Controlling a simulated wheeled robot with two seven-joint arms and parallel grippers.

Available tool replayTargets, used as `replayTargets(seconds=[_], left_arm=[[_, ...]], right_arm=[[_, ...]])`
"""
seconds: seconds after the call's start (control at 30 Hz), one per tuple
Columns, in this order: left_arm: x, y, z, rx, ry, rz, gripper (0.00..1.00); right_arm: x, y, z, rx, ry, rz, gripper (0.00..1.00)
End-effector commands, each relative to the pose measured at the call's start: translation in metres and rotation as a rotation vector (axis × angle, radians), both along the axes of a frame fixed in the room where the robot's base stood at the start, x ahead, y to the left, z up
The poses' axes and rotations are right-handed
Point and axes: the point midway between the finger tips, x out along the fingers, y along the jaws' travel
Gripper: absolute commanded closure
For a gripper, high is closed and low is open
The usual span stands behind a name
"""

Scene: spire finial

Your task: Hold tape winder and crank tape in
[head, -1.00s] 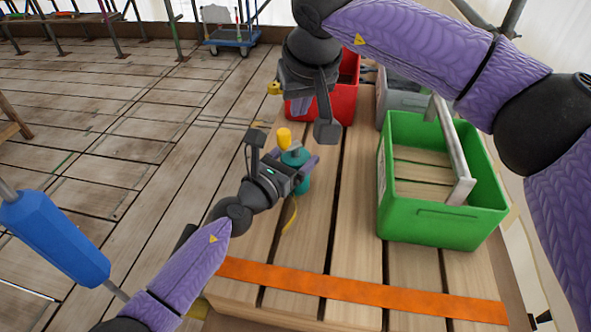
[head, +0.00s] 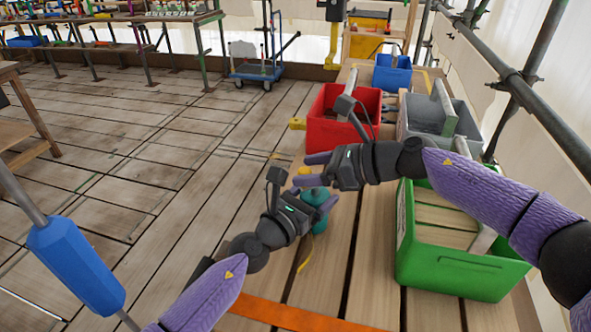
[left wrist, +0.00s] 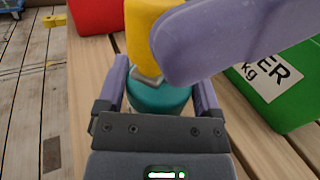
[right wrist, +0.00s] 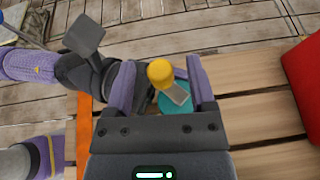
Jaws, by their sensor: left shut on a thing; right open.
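The tape winder is a teal round body (head: 318,222) with a yellow crank knob (left wrist: 142,32) on a grey crank arm (right wrist: 178,95). It stands on the wooden slatted table. My left gripper (head: 310,206) is shut on the teal body, one finger on each side, as the left wrist view (left wrist: 162,90) shows. My right gripper (head: 318,172) is open just above the winder. In the right wrist view the yellow knob (right wrist: 160,73) shows between its spread fingers (right wrist: 160,80).
A green crate (head: 460,275) is at the right, under my right arm. A red crate (head: 335,133) and a grey crate (head: 425,120) stand behind, with a blue bin (head: 392,78) farther back. An orange strip (head: 290,315) crosses the table front. A blue-handled tool (head: 75,262) is at the left.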

Motion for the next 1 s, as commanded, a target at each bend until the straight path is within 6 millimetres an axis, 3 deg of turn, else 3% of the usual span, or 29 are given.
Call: replayTargets(seconds=[0.17, 0.47, 0.8, 1.0], left_arm=[[0.0, 0.0, 0.0, 0.001, 0.001, 0.0, 0.84], [0.0, 0.0, 0.0, 0.001, 0.001, 0.0, 0.84], [0.0, 0.0, 0.0, 0.001, 0.001, 0.0, 0.84], [0.0, 0.0, 0.0, 0.001, 0.001, 0.0, 0.84]], right_arm=[[0.006, 0.024, -0.01, 0.0, 0.0, 0.002, 0.29], [0.007, 0.028, -0.012, -0.002, -0.003, 0.002, 0.29], [0.007, 0.028, -0.012, -0.002, -0.003, 0.002, 0.99], [0.008, 0.028, -0.012, -0.002, -0.003, 0.002, 1.0]])
